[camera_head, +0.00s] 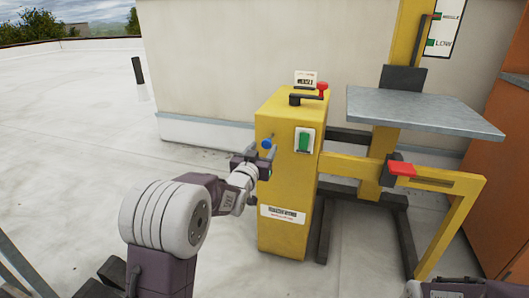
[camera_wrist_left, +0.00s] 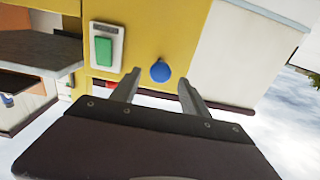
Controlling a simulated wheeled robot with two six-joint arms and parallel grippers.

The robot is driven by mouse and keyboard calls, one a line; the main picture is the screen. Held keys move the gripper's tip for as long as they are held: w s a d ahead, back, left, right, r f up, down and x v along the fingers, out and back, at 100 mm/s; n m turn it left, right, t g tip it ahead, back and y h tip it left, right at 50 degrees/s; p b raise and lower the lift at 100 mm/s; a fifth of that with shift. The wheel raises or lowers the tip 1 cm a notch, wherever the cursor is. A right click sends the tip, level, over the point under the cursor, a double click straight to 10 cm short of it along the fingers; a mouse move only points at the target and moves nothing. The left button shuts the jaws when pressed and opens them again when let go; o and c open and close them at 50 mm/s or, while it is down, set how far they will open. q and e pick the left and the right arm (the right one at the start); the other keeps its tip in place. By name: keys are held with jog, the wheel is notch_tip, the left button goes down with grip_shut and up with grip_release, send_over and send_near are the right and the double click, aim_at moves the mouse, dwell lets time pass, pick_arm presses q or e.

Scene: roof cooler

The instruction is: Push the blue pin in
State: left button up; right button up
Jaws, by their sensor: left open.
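In the left wrist view the blue pin (camera_wrist_left: 160,71) shows between and just beyond my fingertips. My left gripper (camera_head: 261,161) is close to that face, just below and left of the pin in the head view. In the left wrist view its fingers (camera_wrist_left: 159,77) are apart with nothing held between them. I cannot tell whether they touch the pin. My right gripper is not in view.
To the right are a grey platform (camera_head: 425,109), a yellow mast (camera_head: 410,40) and a red pad (camera_head: 402,168).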

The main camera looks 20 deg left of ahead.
pick_arm(q)
jog(key=shift+w, duration=1)
grip_shut()
dwell(0.7)
